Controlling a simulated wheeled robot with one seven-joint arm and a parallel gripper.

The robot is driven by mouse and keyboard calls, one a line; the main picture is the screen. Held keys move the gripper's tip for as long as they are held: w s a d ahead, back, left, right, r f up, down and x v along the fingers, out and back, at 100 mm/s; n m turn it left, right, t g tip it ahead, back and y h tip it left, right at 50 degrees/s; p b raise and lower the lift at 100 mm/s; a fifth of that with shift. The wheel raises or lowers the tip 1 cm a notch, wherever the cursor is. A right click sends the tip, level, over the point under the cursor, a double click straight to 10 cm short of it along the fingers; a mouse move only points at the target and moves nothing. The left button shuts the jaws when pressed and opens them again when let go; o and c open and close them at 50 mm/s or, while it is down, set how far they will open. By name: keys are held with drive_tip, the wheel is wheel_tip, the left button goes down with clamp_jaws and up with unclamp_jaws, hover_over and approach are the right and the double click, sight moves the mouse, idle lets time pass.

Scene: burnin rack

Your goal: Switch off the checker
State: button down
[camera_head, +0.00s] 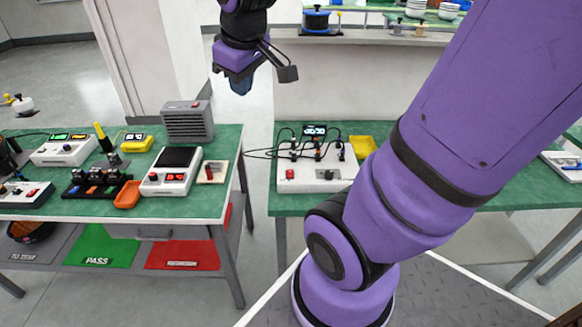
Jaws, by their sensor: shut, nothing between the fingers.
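No readable label marks the checker, so I cannot tell for certain which device it is. A white unit with plugged cables, a lit display and a red switch (316,177) stands on the right table. My gripper (241,87) is shut and empty, pointing down in the air at the upper middle, apart from every device.
The left table (140,208) also holds a grey vented box (187,122), a yellow meter (137,142), an orange tray (128,195) and a black block holder (97,186). A yellow tray (363,147) sits on the right table. A gap separates the tables. My arm covers the right middle.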

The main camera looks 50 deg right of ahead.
drive_tip(key=w+d+f+n+g, duration=0.25)
drive_tip(key=w+d+f, duration=0.45)
drive_tip(key=d+f, duration=0.45)
drive_tip(key=n, duration=0.3)
hover_over(291, 171)
drive_tip(key=s+a, duration=0.1)
drive_tip(key=a, duration=0.1)
wheel_tip(291, 171, down, 14)
drive_tip(key=shift+s+d, duration=0.2)
drive_tip(key=shift+d, duration=0.05)
drive_tip(key=shift+f+g, duration=0.1)
drive_tip(key=shift+g, duration=0.15)
drive_tip(key=f, duration=0.9)
drive_tip(key=w+d+f, duration=0.1)
drive_tip(key=f, duration=0.4)
drive_tip(key=shift+d, duration=0.1)
